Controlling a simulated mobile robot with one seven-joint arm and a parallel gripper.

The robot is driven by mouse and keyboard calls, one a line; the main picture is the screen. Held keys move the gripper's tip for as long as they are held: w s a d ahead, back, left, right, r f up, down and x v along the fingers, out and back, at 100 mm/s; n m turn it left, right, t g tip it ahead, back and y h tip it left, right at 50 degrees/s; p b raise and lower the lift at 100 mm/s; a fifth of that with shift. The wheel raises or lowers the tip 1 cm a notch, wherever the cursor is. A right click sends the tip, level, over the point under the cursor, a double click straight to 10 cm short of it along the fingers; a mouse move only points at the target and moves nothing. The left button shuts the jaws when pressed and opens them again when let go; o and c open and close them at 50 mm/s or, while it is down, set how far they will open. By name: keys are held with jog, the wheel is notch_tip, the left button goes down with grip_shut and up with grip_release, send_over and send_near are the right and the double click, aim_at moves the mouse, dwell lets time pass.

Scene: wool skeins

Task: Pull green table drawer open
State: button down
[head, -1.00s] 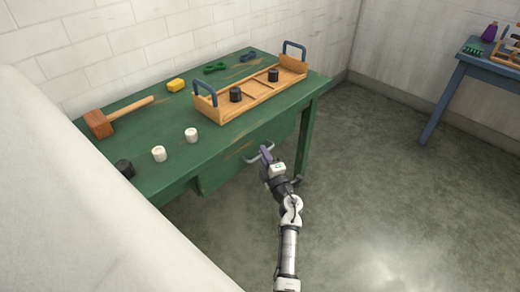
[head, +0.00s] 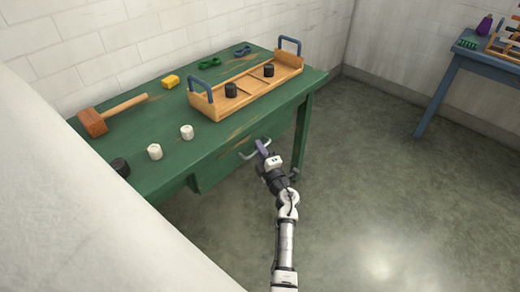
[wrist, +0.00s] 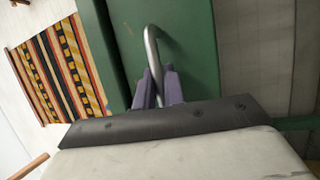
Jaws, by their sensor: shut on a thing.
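The green table (head: 165,165) stands against the wall. Its green drawer (head: 222,168) is under the front edge, with a grey metal bar handle (head: 248,155). My gripper (head: 262,147) is at the right part of the handle. In the wrist view the curved handle (wrist: 151,45) runs down between the purple fingertips of my gripper (wrist: 158,88), which are shut on it. The green drawer front (wrist: 190,45) is behind it. The inside of the drawer is not visible, and I cannot tell whether it stands slightly out.
On the tabletop are a wooden tray (head: 222,110) with blue handles, a mallet (head: 94,122), a yellow block (head: 170,81), white and black cylinders, and green and blue pieces. A blue table (head: 450,85) stands at the right. The floor (head: 390,190) between is clear.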

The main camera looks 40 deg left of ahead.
jog(key=s+d+p, duration=0.2)
jog(key=d+p, duration=0.5)
jog(key=d, duration=1.8)
jog(key=shift+p, duration=0.4)
jog(key=c, duration=1.8)
grip_release()
jog(key=b+v, duration=0.2)
jog(key=v, duration=1.1)
jog(key=shift+s+d, duration=0.2)
jog(key=shift+d, duration=0.1)
